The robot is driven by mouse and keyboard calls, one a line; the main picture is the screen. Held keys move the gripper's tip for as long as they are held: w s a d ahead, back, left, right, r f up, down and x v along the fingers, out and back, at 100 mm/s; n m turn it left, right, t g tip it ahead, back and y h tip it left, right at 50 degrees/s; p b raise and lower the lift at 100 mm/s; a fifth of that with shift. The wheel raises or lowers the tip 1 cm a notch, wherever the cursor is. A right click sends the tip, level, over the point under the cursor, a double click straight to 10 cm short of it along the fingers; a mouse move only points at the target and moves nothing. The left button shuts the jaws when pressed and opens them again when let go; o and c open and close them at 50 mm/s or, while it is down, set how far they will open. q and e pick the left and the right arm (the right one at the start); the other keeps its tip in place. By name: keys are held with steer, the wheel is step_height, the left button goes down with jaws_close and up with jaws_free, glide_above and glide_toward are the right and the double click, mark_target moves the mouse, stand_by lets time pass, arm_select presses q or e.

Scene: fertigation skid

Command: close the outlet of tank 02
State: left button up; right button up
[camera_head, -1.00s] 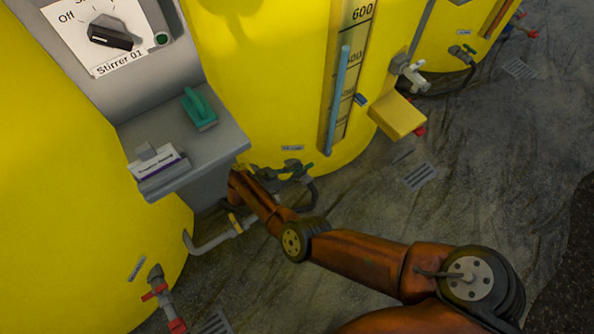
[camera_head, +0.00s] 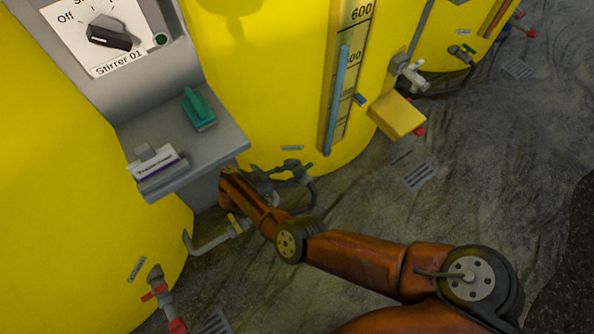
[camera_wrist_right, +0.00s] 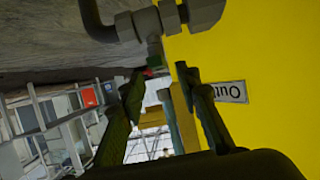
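The tank behind the shelf, a yellow tank (camera_head: 260,90), has a grey outlet valve (camera_head: 290,168) low on its front, with a small green handle (camera_head: 306,168) to its right. In the right wrist view an outlet label (camera_wrist_right: 230,92) shows upside down on the yellow wall, and the grey outlet pipe (camera_wrist_right: 150,22) runs along the top. My right gripper (camera_wrist_right: 162,82) is open, its two dark fingers apart below the pipe with nothing between them. In the head view the forearm and shelf mostly hide it, just left of the valve. My left gripper is out of view.
A grey control box with a Stirrer 01 knob (camera_head: 108,33) and a shelf (camera_head: 215,150) overhangs my right wrist. A red-handled valve (camera_head: 157,292) sits on the nearer tank at lower left. A yellow box (camera_head: 396,115) juts out further right. Floor to the right is open.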

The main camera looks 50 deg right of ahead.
steer(key=shift+v, duration=2.15)
